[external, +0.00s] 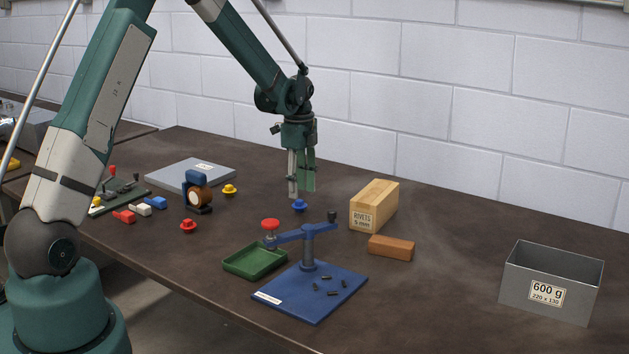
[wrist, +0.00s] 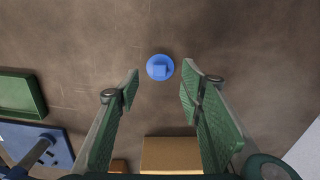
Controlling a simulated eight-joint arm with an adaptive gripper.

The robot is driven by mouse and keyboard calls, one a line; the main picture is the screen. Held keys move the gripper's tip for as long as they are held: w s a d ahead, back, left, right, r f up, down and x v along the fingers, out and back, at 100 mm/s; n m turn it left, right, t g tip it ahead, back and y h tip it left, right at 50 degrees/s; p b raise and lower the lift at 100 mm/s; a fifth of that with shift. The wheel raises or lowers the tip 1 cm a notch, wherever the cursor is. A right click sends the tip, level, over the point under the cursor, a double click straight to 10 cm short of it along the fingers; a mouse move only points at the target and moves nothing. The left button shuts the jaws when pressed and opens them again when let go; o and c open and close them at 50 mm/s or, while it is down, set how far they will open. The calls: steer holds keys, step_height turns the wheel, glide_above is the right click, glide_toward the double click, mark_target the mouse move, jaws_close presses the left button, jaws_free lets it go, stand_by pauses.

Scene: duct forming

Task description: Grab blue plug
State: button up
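The blue plug (external: 300,205) is a small round flanged piece with a square top. It stands on the brown table, left of the wooden rivets block. In the wrist view the blue plug (wrist: 160,67) lies ahead of and between the two fingers, touching neither. My gripper (external: 301,194) points down above the plug in the external view. In the wrist view my gripper (wrist: 158,88) is open, with a wide empty gap between its green pads.
The rivets block (external: 364,219) and a brown block (external: 391,247) stand close by on the right. A blue press (external: 330,290), a green tray (external: 255,272), a red plug (external: 188,226) and a yellow plug (external: 230,190) are also near. A grey bin (external: 524,292) is far right.

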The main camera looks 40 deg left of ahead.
mark_target(299, 200)
steer(key=shift+a+f, duration=0.15)
steer(key=shift+f, duration=2.45)
steer(key=c, duration=0.6)
